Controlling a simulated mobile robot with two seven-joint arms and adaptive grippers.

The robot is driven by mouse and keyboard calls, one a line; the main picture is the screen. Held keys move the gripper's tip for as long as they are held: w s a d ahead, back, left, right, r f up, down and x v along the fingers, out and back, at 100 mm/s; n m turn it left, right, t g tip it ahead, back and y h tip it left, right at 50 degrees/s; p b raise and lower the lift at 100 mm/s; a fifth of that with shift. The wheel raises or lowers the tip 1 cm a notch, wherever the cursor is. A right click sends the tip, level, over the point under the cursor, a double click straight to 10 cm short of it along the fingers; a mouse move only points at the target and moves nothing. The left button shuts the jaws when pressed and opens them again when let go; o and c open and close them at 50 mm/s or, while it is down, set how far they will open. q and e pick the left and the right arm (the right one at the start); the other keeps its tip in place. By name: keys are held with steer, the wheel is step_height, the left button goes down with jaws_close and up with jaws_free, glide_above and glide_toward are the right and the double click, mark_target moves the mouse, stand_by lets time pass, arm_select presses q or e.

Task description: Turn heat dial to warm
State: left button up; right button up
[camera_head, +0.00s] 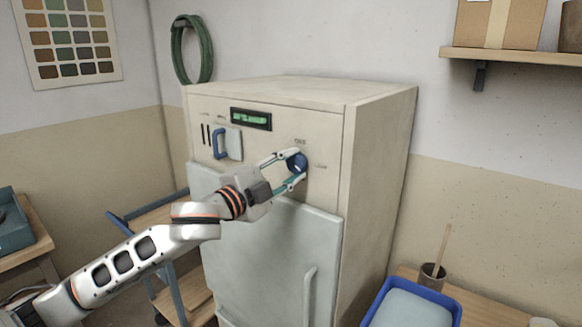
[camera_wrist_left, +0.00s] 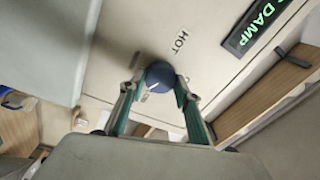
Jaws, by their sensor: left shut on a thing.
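The heat dial is a round dark blue knob (camera_head: 298,161) on the upper front of the cream cabinet (camera_head: 378,180). In the wrist view the dial (camera_wrist_left: 159,74) has a pale mark on its lower left part. The word HOT stands upper right of it there; other small labels are unreadable. My left gripper (camera_head: 295,168) is shut on the dial, with one finger on either side; in the wrist view its fingers (camera_wrist_left: 158,90) also flank the knob. My right gripper is not in view.
A green-lit display (camera_head: 251,119) sits on the panel; the word DAMP shows in the wrist view. A blue handle (camera_head: 219,143) is left of the dial. The cabinet door (camera_head: 265,255) is closed below. A blue tray (camera_head: 458,305) stands at lower right.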

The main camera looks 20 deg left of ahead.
arm_select(q)
steer(key=m, duration=0.6)
steer(key=shift+m+g, duration=0.3)
steer(key=shift+m, duration=0.1)
steer(key=m, duration=0.5)
steer(key=shift+a+m+h, duration=0.1)
steer(key=shift+m+h, duration=0.2)
steer(key=shift+m, duration=0.1)
steer(key=shift+f, duration=0.1)
steer(key=o, duration=1.1)
steer(key=v, duration=1.2)
steer(key=shift+r, duration=0.25)
